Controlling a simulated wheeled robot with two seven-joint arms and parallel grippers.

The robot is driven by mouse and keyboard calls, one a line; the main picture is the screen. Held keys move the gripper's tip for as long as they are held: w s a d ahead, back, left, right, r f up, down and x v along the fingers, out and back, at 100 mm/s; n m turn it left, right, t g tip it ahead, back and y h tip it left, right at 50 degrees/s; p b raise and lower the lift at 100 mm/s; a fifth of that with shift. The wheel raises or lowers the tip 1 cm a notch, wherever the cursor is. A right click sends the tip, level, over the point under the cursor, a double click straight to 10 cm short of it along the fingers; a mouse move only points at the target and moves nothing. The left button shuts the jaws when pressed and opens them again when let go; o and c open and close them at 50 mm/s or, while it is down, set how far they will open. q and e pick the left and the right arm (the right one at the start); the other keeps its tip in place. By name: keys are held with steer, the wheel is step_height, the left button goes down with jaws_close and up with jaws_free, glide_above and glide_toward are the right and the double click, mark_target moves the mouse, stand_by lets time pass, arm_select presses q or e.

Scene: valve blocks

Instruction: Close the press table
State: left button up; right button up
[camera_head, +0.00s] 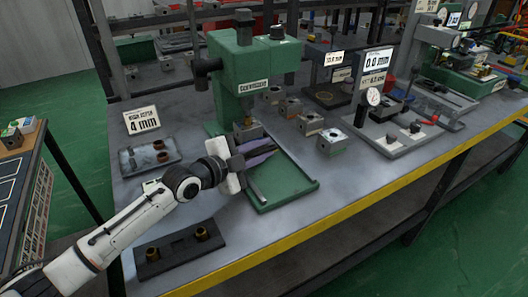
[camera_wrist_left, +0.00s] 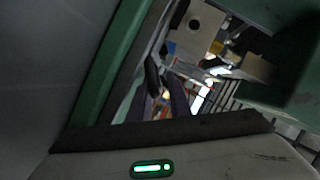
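The green press (camera_head: 240,85) stands on the bench, with its name plate on the front. Its green press table (camera_head: 285,182) sticks out toward the bench's front edge, below and to the right of my left gripper. My left gripper (camera_head: 270,150) is in front of the press, over the table's near-left part, with its dark fingers pointing right. The fingers look apart with nothing between them; whether they touch the table is unclear. In the left wrist view the fingers (camera_wrist_left: 165,88) show beside a long green edge (camera_wrist_left: 108,75). My right gripper is out of view.
Metal blocks (camera_head: 332,141) stand right of the press, beside a dial gauge stand (camera_head: 373,98). A yellow edge (camera_head: 345,213) borders the bench front.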

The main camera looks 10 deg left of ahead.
arm_select(q)
steer(key=shift+d+r, duration=0.1)
steer(key=shift+d, duration=0.05)
steer(key=shift+r, duration=0.4)
steer(key=o, duration=0.8)
steer(key=r+p, duration=0.1)
steer(key=r, duration=0.7)
steer(key=shift+w, duration=0.2)
steer(key=shift+s+r, duration=0.1)
steer(key=shift+r, duration=0.5)
steer(key=c, duration=0.8)
steer(key=shift+s, duration=0.1)
